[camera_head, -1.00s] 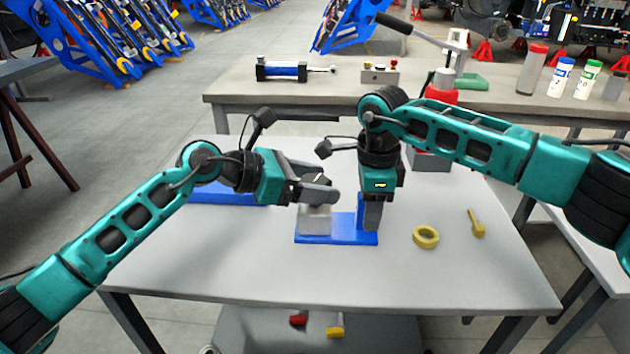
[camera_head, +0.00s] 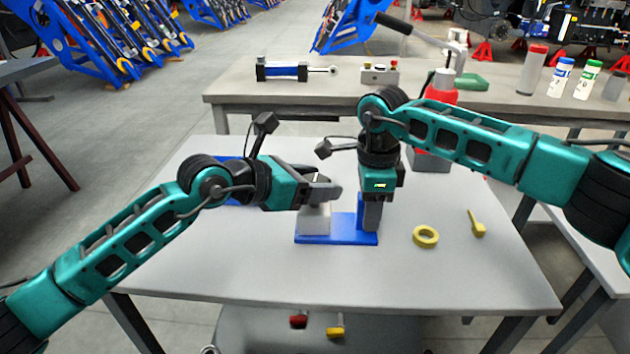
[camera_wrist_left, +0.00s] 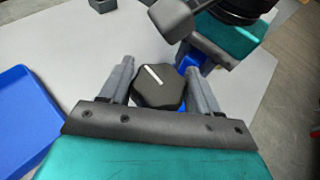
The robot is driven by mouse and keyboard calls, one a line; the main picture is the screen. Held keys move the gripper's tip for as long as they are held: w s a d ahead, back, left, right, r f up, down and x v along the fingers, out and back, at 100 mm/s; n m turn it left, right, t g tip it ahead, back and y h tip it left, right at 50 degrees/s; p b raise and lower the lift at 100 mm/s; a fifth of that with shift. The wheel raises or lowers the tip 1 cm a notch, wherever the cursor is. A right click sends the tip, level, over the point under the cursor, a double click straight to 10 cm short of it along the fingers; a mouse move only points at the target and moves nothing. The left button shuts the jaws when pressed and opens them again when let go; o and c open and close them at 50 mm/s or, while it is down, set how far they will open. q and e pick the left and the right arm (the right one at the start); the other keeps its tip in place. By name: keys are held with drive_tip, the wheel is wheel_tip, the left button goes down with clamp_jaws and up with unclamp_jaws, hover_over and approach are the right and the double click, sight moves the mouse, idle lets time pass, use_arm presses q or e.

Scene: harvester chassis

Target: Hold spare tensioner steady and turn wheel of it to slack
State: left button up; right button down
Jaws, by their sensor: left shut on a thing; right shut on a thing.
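The spare tensioner has a blue base plate (camera_head: 335,240) and a grey block (camera_head: 314,221), and it sits on the grey table. Its black knob-like wheel (camera_wrist_left: 158,86), marked with a white line, shows in the left wrist view. The wheel is between the fingers of my left gripper (camera_wrist_left: 158,70), which is shut on it. In the head view my left gripper (camera_head: 328,190) reaches in from the left over the block and hides the wheel. My right gripper (camera_head: 371,213) points down and is shut on the tensioner's blue upright part, mostly hidden by its fingers.
A yellow ring (camera_head: 425,237) and a small yellow part (camera_head: 476,222) lie to the right on the table. A blue tray (camera_wrist_left: 22,115) lies beside my left gripper in the wrist view. The front of the table is clear. A red-based jack stands behind my right gripper.

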use_arm(q)
drive_tip(key=shift+s+f+n+t+y, duration=0.1)
drive_tip(key=shift+f+n+t+y, duration=0.05)
drive_tip(key=shift+n+t+y, duration=0.45)
drive_tip(key=o, duration=1)
drive_tip(key=v, duration=1.2)
drive_tip(key=shift+s, duration=0.1)
use_arm(e)
drive_tip(key=c, duration=0.7)
unclamp_jaws()
drive_tip(key=shift+r, duration=0.15)
